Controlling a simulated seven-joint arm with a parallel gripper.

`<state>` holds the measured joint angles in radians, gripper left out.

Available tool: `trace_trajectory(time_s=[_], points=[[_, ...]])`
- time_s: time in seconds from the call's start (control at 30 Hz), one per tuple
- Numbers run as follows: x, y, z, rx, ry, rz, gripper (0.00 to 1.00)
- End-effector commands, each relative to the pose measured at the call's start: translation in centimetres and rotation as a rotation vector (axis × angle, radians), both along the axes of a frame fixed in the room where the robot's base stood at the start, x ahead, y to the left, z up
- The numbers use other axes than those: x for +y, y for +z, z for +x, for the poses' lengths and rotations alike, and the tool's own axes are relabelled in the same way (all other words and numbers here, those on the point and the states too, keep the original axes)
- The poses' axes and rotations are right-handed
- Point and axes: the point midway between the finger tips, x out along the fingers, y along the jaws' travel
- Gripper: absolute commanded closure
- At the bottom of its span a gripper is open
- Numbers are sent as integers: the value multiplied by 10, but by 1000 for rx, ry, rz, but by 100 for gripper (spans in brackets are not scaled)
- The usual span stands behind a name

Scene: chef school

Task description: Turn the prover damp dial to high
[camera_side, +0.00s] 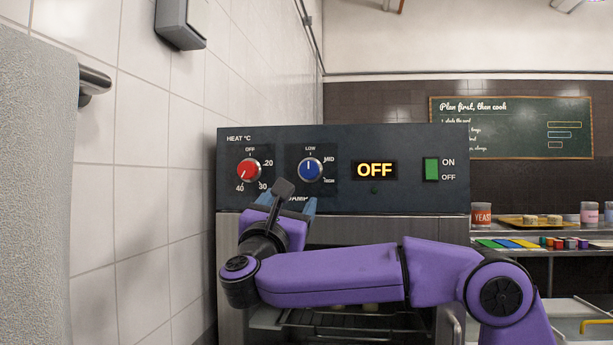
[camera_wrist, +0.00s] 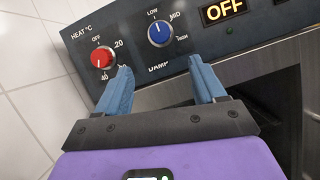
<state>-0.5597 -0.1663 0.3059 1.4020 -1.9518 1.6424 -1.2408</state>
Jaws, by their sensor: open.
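The damp dial (camera_side: 309,169) is a round blue knob on the dark control panel, marked LOW, MID and HIGH. Its white pointer is up at LOW; HIGH is at its lower right. The dial also shows in the wrist view (camera_wrist: 160,33), where its pointer again lies towards LOW. My gripper (camera_side: 289,202) has blue fingers and is just below the dial, a little to its left. In the wrist view my gripper (camera_wrist: 160,68) is open and empty, its fingertips apart below the dial and not around it. Part of the DAMP label is hidden in the side view.
A red heat dial (camera_side: 248,170) sits left of the damp dial, close to my left finger in the wrist view. Right are a lit OFF display (camera_side: 375,170) and a green switch (camera_side: 431,169). A tiled wall (camera_side: 140,170) stands left of the prover.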

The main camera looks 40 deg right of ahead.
Motion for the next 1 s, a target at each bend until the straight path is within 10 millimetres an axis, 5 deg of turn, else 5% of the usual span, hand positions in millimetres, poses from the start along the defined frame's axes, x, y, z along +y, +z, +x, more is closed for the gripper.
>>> trace_trajectory(time_s=[0.6,1.0], points=[[-82,43,69,-1,-2,2,31],[-102,53,86,0,1,1,31]])
